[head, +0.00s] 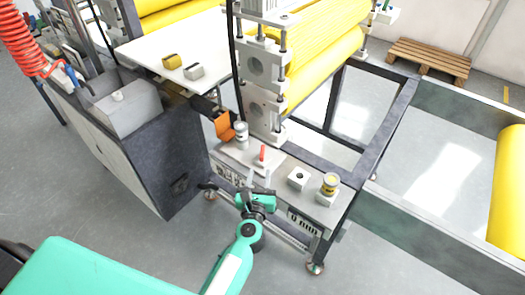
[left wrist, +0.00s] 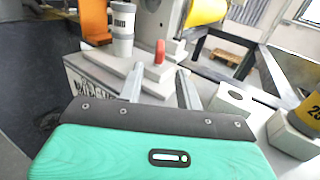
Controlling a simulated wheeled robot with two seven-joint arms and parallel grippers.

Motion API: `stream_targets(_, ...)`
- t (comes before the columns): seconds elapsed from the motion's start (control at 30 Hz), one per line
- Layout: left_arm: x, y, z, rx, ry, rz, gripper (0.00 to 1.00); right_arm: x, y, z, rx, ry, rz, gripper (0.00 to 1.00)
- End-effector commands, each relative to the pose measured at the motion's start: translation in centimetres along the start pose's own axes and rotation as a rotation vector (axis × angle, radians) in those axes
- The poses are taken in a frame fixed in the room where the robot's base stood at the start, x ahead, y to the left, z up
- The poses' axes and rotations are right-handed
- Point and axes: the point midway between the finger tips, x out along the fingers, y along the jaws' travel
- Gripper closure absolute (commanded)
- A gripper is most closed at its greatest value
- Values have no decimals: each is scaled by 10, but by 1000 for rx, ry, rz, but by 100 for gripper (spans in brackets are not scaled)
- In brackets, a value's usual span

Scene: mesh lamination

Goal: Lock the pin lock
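The pin lock shows as a small upright red handle (head: 262,154) on a grey metal base plate at the foot of the roller stand. In the left wrist view the red handle (left wrist: 160,52) stands just beyond the fingertips, between them in the picture. My left gripper (head: 259,177) is in front of the handle, on the near side of the plate. Its two grey fingers (left wrist: 160,84) are spread apart with nothing between them. I cannot tell the exact gap between fingertips and handle. My right gripper is not in view.
A grey-white canister (head: 241,135) and an orange bracket (head: 224,126) stand left of the handle. A white block with a hole (head: 298,178) and a yellow-banded canister (head: 329,184) stand on the right. Yellow rollers (head: 325,60) rise behind. Open floor lies in front.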

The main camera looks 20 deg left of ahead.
Motion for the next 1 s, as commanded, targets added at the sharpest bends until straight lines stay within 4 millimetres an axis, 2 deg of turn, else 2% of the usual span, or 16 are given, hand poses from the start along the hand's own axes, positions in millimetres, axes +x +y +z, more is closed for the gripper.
stream_targets(0.3,58,0,2,5,-2,0,65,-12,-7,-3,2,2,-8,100)
stream_targets(0.5,86,0,1,6,-1,0,65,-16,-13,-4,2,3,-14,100)
stream_targets(0.7,99,0,0,4,-1,-1,65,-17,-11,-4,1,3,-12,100)
stream_targets(1.0,101,0,0,4,0,-1,65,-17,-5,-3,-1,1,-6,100)
